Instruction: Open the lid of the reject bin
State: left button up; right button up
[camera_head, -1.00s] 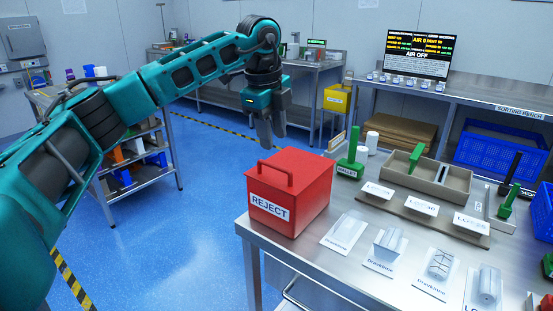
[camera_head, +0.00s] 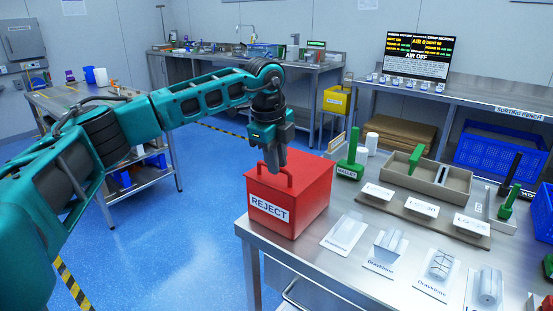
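The red reject bin (camera_head: 298,211), with a white REJECT label on its front, stands at the left front corner of the metal table. Its red lid (camera_head: 309,174) is closed and has a red bar handle (camera_head: 263,171) on top. My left gripper (camera_head: 276,166) points down at the handle, its fingertips overlapping the handle's far right part in the picture. I cannot tell whether the fingers touch the handle or how far apart they are. My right gripper is not in view.
On the metal table (camera_head: 316,259), right of the bin, lie several clear packs on cards (camera_head: 385,250). The floor left of the table is clear up to the shelf cart (camera_head: 122,182).

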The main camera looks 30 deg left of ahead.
pick_arm(q)
grip_shut()
dwell(1.0)
